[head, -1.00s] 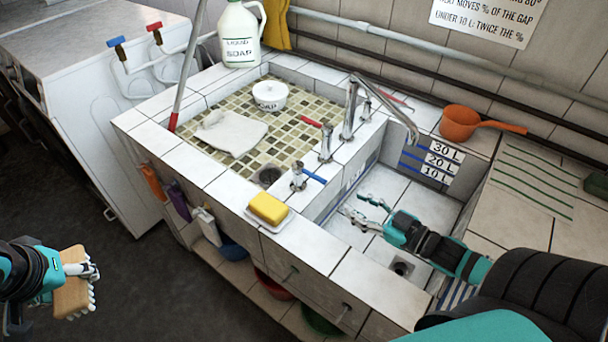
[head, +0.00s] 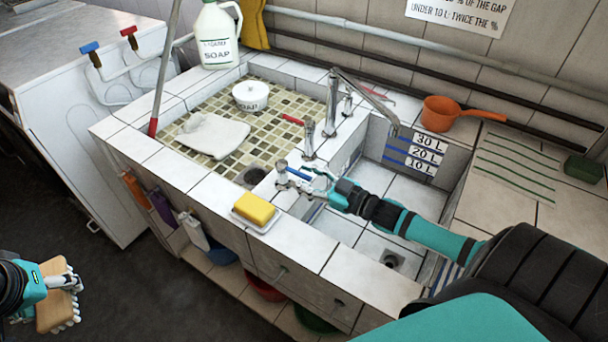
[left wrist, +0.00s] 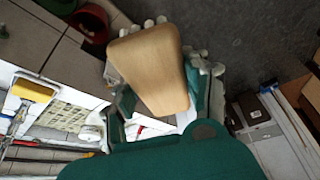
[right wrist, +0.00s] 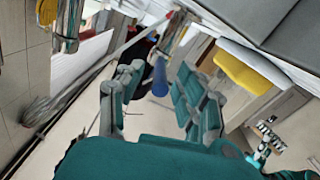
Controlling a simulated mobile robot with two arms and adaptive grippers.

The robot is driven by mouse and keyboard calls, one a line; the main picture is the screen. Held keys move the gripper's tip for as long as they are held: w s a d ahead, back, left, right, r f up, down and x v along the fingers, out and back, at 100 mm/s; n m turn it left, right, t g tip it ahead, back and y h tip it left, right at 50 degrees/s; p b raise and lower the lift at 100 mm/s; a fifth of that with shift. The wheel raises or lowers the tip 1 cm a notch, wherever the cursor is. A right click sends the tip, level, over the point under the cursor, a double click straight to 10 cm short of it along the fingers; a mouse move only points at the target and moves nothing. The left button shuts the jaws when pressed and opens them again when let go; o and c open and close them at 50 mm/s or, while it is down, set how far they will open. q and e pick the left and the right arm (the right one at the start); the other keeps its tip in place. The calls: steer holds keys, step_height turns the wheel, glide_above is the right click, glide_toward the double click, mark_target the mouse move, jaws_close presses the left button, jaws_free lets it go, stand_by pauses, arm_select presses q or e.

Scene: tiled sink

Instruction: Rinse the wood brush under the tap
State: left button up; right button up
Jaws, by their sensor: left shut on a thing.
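The wood brush (head: 53,312), a tan wooden block with white bristles, is in my left gripper (head: 66,284), off the sink at the lower left. The left wrist view shows the brush's smooth wooden back (left wrist: 150,65) between the fingers. My right gripper (head: 307,180) is open at the blue tap lever (head: 299,173) on the sink's dividing ledge. In the right wrist view the blue lever (right wrist: 160,78) shows between the spread fingers; I cannot tell whether they touch it. The chrome tap spout (head: 365,94) reaches over the right basin. No water shows.
A yellow sponge (head: 255,207) on a white dish stands on the front ledge near my right gripper. A red tap lever (head: 292,119) is behind. An orange ladle (head: 440,114) lies at the back right.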

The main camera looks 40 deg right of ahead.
steer(key=shift+w+a, duration=0.15)
steer(key=shift+w, duration=0.2)
steer(key=shift+c, duration=0.2)
jaws_close()
